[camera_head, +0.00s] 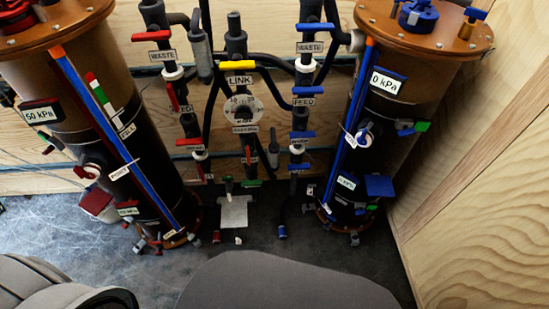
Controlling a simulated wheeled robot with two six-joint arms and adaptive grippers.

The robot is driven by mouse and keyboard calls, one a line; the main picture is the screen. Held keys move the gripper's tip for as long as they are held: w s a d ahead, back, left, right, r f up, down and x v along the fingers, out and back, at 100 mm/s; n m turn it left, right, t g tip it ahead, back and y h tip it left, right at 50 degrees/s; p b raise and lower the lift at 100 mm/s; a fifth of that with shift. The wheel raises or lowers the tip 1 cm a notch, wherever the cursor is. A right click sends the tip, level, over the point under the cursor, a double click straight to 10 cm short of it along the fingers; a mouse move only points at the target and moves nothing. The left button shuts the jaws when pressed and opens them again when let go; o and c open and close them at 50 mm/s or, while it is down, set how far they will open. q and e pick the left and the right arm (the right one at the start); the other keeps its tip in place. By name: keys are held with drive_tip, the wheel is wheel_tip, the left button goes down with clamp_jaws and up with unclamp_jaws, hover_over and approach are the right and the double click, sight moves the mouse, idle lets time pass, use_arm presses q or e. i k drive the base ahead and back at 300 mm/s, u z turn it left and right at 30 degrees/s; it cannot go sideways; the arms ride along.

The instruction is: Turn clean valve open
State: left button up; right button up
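No valve label in the head view legibly reads clean, so I cannot tell which valve it is. Between two tall filter columns is a pipe manifold with coloured lever handles. These include a red left waste handle (152,36), a blue right waste handle (315,27), a yellow link handle (237,65) and a blue feed handle (309,90), all lying crosswise. Lower down are a red handle (189,141), blue handles (301,134) and a green handle (249,183) with unreadable labels nearby. Neither gripper is in view.
The left column (160,160) has red fittings and a 50 kPa sign (41,113). The right column (345,105) has blue fittings and a 0 kPa sign (387,81). A plywood wall (490,170) closes the right side. Bare floor (60,240) shows at lower left.

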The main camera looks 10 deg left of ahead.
sight(252, 181)
drive_tip(key=z, duration=1)
drive_tip(key=i, duration=1.2)
drive_tip(key=u, duration=2.35)
